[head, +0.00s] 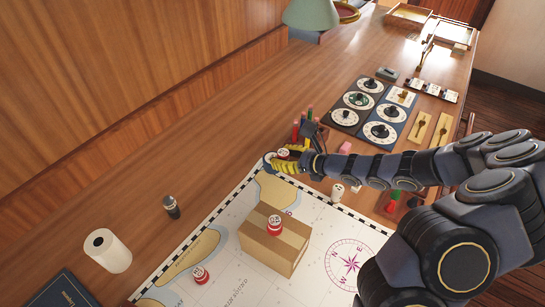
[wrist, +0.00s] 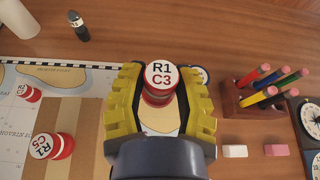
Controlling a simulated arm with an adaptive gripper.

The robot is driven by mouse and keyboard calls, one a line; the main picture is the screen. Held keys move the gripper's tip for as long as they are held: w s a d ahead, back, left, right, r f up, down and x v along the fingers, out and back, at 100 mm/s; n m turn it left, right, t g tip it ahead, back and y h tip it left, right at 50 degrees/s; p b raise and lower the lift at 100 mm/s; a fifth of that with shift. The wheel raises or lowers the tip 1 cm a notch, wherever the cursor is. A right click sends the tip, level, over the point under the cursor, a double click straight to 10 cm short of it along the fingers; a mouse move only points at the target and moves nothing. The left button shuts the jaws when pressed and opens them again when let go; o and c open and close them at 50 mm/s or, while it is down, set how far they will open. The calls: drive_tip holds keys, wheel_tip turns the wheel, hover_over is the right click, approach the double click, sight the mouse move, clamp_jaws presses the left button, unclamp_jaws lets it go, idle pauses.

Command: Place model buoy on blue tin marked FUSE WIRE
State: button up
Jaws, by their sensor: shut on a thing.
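My gripper (head: 284,160) is shut on a red and white model buoy (head: 283,153) whose white top reads R1 C3. In the wrist view the buoy (wrist: 160,80) stands between the yellow-padded fingers (wrist: 160,95). A small round thing with a pale top and dark blue edge (wrist: 203,74) is behind the right finger in the wrist view. It also shows at the left of the gripper in the head view (head: 269,157). It may be the blue tin; it is mostly hidden and I cannot read FUSE WIRE on it. I cannot tell whether the buoy touches it.
A cardboard box (head: 260,249) on the chart (head: 223,267) bears another red buoy (head: 274,226). A pencil holder (wrist: 240,98) is right of the gripper.

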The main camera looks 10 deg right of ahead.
drive_tip(key=w+f, duration=0.4)
drive_tip(key=w, duration=0.5)
hover_over(272, 152)
drive_tip(key=s, duration=0.3)
wheel_tip(272, 152, down, 5)
drive_tip(key=shift+a+f, duration=0.1)
drive_tip(key=shift+f, duration=0.1)
drive_tip(key=shift+w+f, duration=0.3)
drive_tip(key=shift+f, duration=0.1)
wheel_tip(272, 152, down, 3)
drive_tip(key=shift+a+r, duration=0.1)
drive_tip(key=o, duration=0.8)
